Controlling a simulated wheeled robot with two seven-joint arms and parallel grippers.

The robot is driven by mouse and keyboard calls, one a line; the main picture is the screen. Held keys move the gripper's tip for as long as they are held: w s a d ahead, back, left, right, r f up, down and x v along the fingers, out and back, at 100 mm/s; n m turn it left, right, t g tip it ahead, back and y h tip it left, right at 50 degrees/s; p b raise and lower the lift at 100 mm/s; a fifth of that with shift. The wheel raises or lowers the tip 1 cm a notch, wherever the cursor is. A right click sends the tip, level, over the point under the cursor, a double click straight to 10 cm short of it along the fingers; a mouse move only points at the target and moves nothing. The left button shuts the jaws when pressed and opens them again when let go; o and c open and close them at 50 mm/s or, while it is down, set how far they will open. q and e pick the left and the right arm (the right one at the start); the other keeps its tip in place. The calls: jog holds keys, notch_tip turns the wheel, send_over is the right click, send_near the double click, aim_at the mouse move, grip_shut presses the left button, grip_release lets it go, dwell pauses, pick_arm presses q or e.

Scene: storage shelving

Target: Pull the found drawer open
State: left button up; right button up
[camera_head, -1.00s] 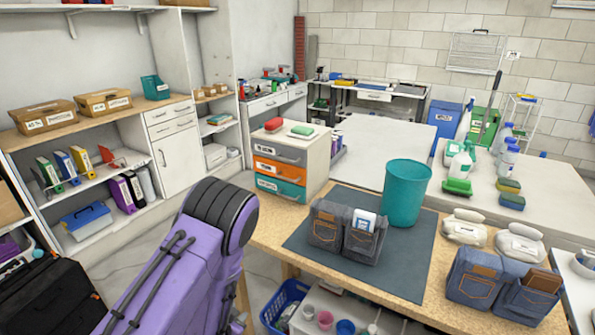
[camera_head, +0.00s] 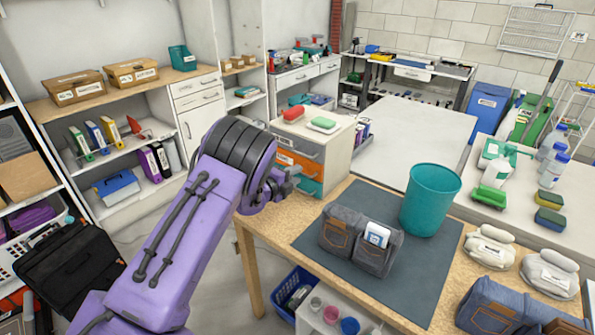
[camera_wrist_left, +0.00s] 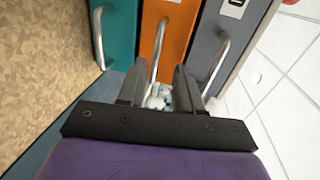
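A small drawer unit (camera_head: 340,150) stands on the wooden workbench, with a grey top drawer (camera_head: 301,145), an orange middle drawer (camera_head: 312,166) and a teal bottom drawer. My left gripper (camera_head: 290,182) is in front of its fronts and partly hides the lower two. In the left wrist view the teal drawer (camera_wrist_left: 117,25), orange drawer (camera_wrist_left: 172,25) and grey drawer (camera_wrist_left: 222,30) stand side by side. My left gripper (camera_wrist_left: 160,70) is open there, its fingers either side of the orange drawer's metal handle (camera_wrist_left: 157,50). Contact is not clear. My right gripper is not visible.
Red (camera_head: 293,114) and green (camera_head: 322,125) items lie on the unit. A teal bin (camera_head: 430,200) and denim organizer (camera_head: 360,240) stand on the dark mat (camera_head: 410,285) to the right. A blue crate (camera_head: 293,288) is below the bench.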

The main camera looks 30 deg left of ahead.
pick_arm(q)
jog(key=x, duration=0.2)
jog(key=shift+w+f, duration=0.3)
grip_shut()
jog(key=shift+w, duration=0.1)
dwell(1.1)
